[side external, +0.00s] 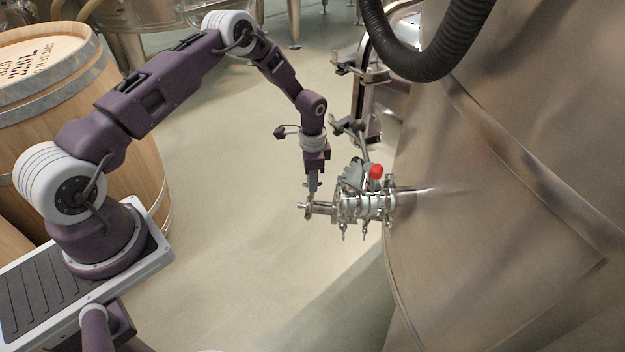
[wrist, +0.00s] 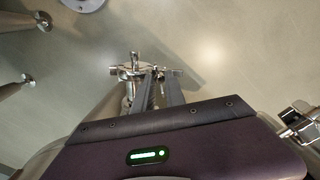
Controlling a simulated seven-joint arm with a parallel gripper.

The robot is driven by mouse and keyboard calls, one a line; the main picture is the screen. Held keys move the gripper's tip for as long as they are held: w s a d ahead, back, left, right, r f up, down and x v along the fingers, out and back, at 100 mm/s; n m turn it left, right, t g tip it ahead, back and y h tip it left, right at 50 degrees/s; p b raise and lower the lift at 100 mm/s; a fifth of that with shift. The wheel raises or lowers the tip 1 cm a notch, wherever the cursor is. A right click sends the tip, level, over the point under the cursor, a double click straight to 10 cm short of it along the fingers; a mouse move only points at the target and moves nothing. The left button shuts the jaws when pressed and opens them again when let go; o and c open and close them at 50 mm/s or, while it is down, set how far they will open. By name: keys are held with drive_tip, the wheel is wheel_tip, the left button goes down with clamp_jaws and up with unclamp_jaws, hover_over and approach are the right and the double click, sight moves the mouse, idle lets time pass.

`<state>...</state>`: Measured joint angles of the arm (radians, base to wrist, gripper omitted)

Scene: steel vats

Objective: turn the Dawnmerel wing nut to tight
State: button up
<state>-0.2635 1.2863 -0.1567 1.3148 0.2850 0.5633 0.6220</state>
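A steel valve assembly (side external: 365,205) with clamps sticks out from the vat. It carries a red knob (side external: 376,171), and several small fasteners hang below it. My gripper (side external: 312,196) points down at its outer end, by a small clamp fitting (side external: 304,206). In the wrist view my gripper's two dark fingers (wrist: 158,78) stand apart, with metal of the fitting (wrist: 125,71) at and beside their tips. I cannot tell whether they press on a wing nut. No name marking is readable, so I cannot tell which fastener is Dawnmerel.
The large steel vat wall (side external: 520,200) fills the right side. A black corrugated hose (side external: 425,50) hangs above, and a bracketed steel door frame (side external: 365,90) stands behind the valve. A wooden barrel (side external: 130,120) is behind my arm. The floor (side external: 230,230) between is clear.

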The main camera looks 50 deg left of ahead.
wheel_tip(320, 180, up, 7)
drive_tip(key=shift+r, duration=0.15)
drive_tip(key=s+d+r+n+t, duration=0.15)
drive_tip(key=s+r, duration=0.25)
drive_tip(key=r, duration=0.5)
drive_tip(key=s+d+r+n+y, duration=0.1)
drive_tip(key=s+d+r, duration=0.15)
drive_tip(key=r, duration=0.65)
drive_tip(key=s+d+r+n+t, duration=0.1)
drive_tip(key=s+r, duration=0.4)
drive_tip(key=r, duration=0.5)
drive_tip(key=s+d+r+n+t, duration=0.1)
drive_tip(key=s+d+r+n, duration=0.1)
drive_tip(key=s, duration=0.8)
drive_tip(key=s+d+r+n+t+h, duration=0.1)
drive_tip(key=s+r+n+t, duration=0.1)
drive_tip(key=s, duration=0.9)
drive_tip(key=shift+d+r, duration=0.25)
drive_tip(key=shift+d, duration=0.1)
